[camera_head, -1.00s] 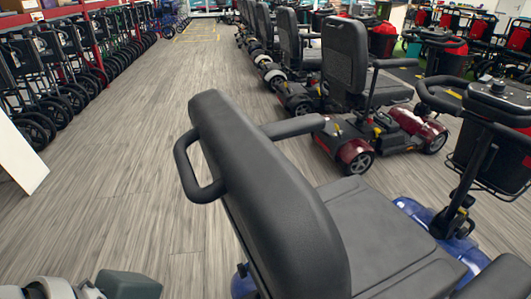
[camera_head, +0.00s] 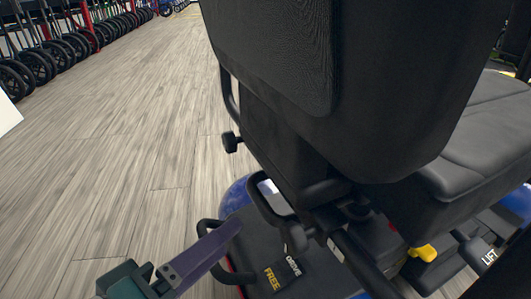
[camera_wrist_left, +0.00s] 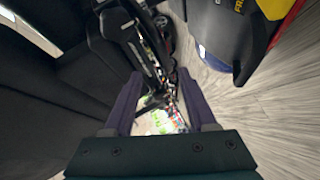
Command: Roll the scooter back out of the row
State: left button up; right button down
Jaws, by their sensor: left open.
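The blue scooter stands close in front of me in the head view, its black seat back (camera_head: 375,80) filling the upper right. Below it are a blue rear cover (camera_head: 237,196), a dark rear deck with a FREE/DRIVE label (camera_head: 281,273) and a yellow lever (camera_head: 422,252). A black curved bar (camera_head: 204,264) sits at the deck's left edge. My left gripper (camera_head: 232,230) is open, with a purple finger overlapping this bar in the picture; I cannot tell if they touch. In the left wrist view, the open fingers (camera_wrist_left: 158,92) show nothing held. My right gripper is out of view.
Wood-look floor (camera_head: 120,160) lies clear on the left. A row of wheeled walkers (camera_head: 60,50) stands along the far left. A white panel edge (camera_head: 8,113) shows at the left border. The scooter's seat (camera_head: 490,125) fills the right.

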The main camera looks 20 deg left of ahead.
pick_arm(q)
jog(key=s+a+f+n+t+y+b, duration=0.1)
jog(key=a+f+n+y+b, duration=0.25)
jog(key=f+b, duration=0.35)
jog(key=a+f+n+y+b, duration=0.25)
jog(key=a+f+b, duration=0.2)
jog(key=f, duration=0.45)
jog(key=shift+h, duration=0.4)
jog(key=b+x, duration=0.4)
jog(key=x, duration=0.4)
jog(key=shift+w+r, duration=0.1)
jog(key=shift+w, duration=0.75)
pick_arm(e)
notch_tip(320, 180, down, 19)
pick_arm(q)
grip_shut()
